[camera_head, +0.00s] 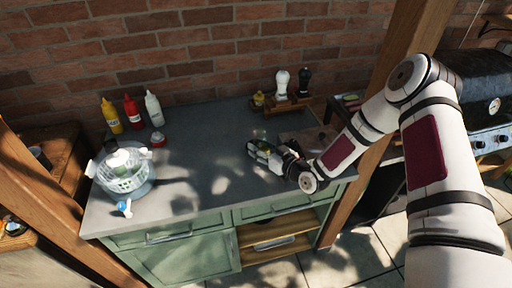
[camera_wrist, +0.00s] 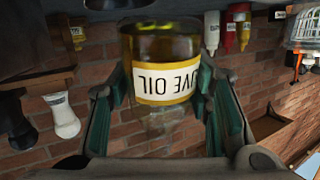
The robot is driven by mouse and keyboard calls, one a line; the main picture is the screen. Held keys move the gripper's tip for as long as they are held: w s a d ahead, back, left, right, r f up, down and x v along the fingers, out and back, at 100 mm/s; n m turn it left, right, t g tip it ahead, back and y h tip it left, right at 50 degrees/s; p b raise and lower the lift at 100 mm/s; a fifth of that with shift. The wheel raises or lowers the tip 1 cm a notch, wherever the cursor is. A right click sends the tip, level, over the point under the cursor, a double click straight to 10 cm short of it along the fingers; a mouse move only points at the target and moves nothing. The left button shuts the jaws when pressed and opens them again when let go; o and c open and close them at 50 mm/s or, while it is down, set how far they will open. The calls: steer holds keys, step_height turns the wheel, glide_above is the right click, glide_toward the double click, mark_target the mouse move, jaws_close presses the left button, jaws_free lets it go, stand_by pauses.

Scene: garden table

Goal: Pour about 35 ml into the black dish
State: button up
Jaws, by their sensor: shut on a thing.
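My gripper (camera_head: 279,158) is shut on a glass olive oil bottle (camera_head: 261,148) above the right part of the grey worktop. In the wrist view, which shows the scene upside down, my gripper's green-padded fingers (camera_wrist: 168,88) press the bottle from both sides. Its cream label (camera_wrist: 165,82) reads inverted, with amber oil (camera_wrist: 160,45) towards the base and clear glass towards the neck, so it looks roughly upright. No stream shows. I cannot make out the black dish surely; a dark shape (camera_wrist: 118,4) at the wrist view's top edge may be it.
Yellow (camera_head: 111,116), red (camera_head: 133,112) and white (camera_head: 153,108) bottles stand at the back left. A white-green basket (camera_head: 122,172) is at left. White (camera_head: 282,82) and black (camera_head: 304,80) shakers stand at the back right. The middle worktop (camera_head: 195,150) is clear.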

steer(key=shift+s+r+n+t+y, duration=0.25)
steer(key=shift+r+n+t+y, duration=0.25)
steer(key=shift+r+t+y, duration=0.45)
steer(key=shift+f, duration=0.15)
steer(key=shift+d, duration=0.1)
